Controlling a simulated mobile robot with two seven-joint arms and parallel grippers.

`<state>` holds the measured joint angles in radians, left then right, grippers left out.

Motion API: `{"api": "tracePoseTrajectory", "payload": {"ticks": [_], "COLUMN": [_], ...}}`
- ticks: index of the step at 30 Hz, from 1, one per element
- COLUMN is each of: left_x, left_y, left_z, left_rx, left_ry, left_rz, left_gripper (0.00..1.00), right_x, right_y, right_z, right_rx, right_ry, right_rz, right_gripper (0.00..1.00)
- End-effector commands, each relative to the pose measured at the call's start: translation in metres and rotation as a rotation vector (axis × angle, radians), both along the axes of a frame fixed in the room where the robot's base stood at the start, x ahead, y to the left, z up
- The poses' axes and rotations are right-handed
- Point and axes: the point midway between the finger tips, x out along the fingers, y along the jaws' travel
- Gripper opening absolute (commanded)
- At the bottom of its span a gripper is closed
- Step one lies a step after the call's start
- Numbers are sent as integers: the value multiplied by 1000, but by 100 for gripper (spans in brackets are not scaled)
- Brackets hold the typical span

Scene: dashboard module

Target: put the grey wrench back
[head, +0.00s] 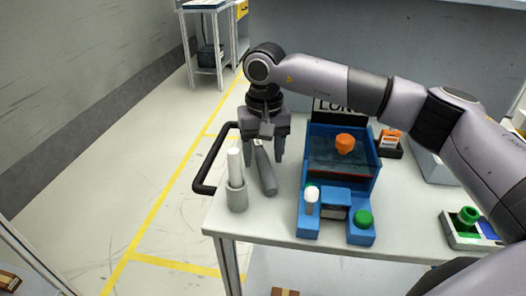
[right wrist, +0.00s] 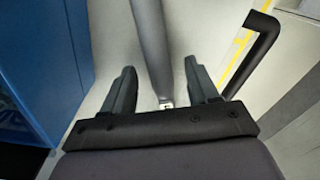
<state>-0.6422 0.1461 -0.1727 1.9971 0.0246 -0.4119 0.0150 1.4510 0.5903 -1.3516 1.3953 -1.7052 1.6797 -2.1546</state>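The grey wrench (head: 266,174) is on the white table between the grey cup and the blue module. Its broad grey handle points to the front, and its upper end is partly hidden by my right gripper. My right gripper (head: 264,158) points down over the wrench's far end. In the right wrist view, the wrench's grey shaft (right wrist: 153,45) runs between the fingertips of my right gripper (right wrist: 160,78). Gaps show on both sides, so the fingers are open and not closed on it. My left gripper is not in view.
A grey cup (head: 238,199) holding a white cylinder stands left of the wrench. The blue module (head: 309,209) with orange, white and green knobs stands close on the right. A black handle rail (head: 199,176) juts from the table's left edge. A small tray (head: 456,239) is at right.

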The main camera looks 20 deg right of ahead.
Motion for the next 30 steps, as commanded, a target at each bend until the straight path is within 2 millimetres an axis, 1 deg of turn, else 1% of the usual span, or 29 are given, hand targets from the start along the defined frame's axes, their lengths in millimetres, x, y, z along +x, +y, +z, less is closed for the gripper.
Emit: {"api": "tracePoseTrajectory", "payload": {"ticks": [5,8,11,18,22,27,30], "left_x": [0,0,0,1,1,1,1], "left_y": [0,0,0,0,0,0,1], "left_z": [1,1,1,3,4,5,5], "left_rx": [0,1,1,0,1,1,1], "left_ry": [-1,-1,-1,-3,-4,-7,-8], "left_rz": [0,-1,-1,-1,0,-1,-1], "left_gripper": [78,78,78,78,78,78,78], "right_x": [0,0,0,-1,-2,-2,-3], "right_y": [0,0,0,0,0,-1,-1], "right_z": [1,6,20,72,97,116,120], "right_rx": [0,1,0,0,1,1,0], "right_ry": [0,-2,-3,-4,-3,-2,0], "right_rz": [0,0,0,1,0,0,1], "right_gripper": [59,59,59,59,59,59,59]}}
